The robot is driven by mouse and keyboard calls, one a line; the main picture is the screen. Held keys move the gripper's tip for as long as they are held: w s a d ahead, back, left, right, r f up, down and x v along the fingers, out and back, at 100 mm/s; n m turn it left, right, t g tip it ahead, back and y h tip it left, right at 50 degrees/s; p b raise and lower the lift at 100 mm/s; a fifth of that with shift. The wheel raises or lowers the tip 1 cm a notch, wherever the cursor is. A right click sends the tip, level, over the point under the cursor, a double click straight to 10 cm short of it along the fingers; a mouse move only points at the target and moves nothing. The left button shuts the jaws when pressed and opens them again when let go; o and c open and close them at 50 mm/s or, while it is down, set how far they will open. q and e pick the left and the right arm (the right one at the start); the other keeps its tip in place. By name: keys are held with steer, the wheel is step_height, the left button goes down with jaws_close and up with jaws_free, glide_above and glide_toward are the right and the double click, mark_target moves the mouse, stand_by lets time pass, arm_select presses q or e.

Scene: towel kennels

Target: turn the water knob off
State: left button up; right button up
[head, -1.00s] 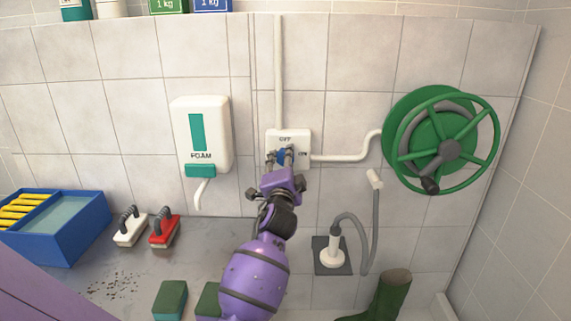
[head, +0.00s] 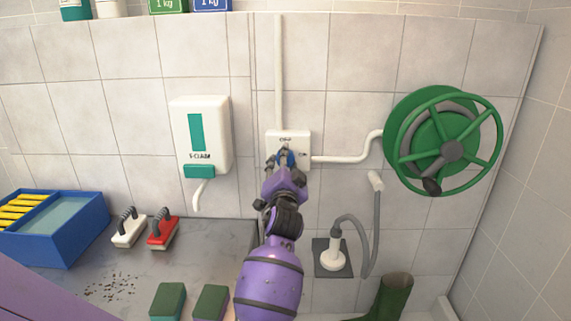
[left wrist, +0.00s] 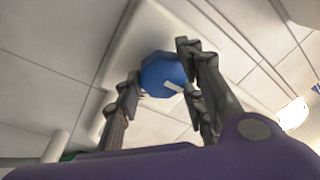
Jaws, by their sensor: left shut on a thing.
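The blue water knob (head: 284,159) sits on a white wall plate (head: 302,138) lettered OFF at the top, with a blurred mark at its right. In the left wrist view the knob (left wrist: 164,72) is faceted and carries a white pointer mark. My left gripper (head: 285,157) reaches up to it from below, and its dark fingers (left wrist: 160,66) are closed on either side of the knob. The fingers hide part of the knob in the head view, so I cannot tell there where its pointer is. My right gripper is not in view.
A white foam dispenser (head: 199,135) hangs left of the plate. A green hose reel (head: 430,140) is at the right, joined by a white pipe (head: 345,158). Brushes (head: 162,234), sponges (head: 168,300) and a blue tub (head: 55,240) rest on the grey counter (head: 205,260).

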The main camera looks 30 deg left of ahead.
arm_select(q)
steer(key=shift+d+f, duration=0.1)
steer(key=shift+f, duration=0.35)
steer(key=o, duration=1.1)
steer(key=shift+w, duration=0.1)
steer(key=shift+c, duration=0.2)
steer(key=shift+r, duration=0.2)
steer(key=v, duration=1.2)
